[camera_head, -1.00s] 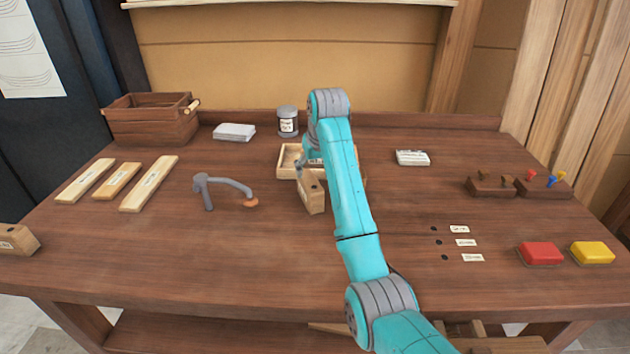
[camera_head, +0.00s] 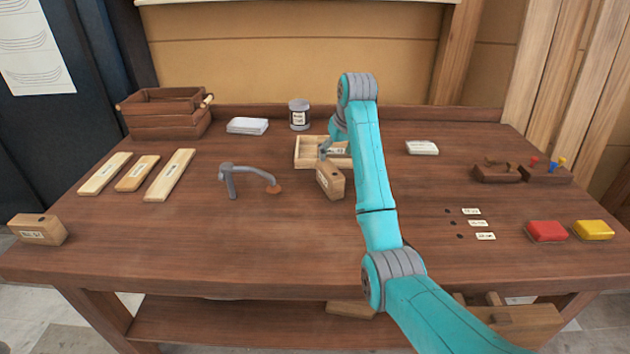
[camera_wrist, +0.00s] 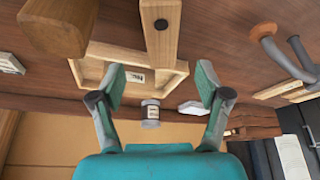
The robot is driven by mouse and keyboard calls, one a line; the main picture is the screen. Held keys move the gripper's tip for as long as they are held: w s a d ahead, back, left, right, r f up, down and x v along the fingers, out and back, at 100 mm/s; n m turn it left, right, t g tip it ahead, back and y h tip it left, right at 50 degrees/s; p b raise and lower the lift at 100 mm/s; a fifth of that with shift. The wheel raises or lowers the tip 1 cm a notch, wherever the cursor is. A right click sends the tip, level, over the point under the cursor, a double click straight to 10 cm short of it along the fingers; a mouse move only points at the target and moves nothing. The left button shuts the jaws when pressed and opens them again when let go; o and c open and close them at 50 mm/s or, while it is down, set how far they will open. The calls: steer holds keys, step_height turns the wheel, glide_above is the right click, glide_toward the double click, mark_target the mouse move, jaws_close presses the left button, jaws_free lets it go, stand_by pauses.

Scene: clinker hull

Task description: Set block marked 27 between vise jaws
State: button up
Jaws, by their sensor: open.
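The tray (camera_head: 307,153) lies behind the block, a jar (camera_head: 299,115) beyond. A grey hooked tool (camera_head: 230,180) stands left. A rounded wooden thing (camera_wrist: 60,27) is near the gripper. Red (camera_head: 547,231) and yellow (camera_head: 593,230) pieces lie right. The front middle is clear.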

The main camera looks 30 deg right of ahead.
mark_target(330, 168)
steer(key=x, duration=0.2)
steer(key=shift+w+a+f, duration=0.15)
steer(key=shift+w+f, duration=0.05)
steer(key=shift+f, duration=0.15)
steer(key=shift+x, duration=3.1)
steer(key=shift+r, duration=0.1)
jaws_close()
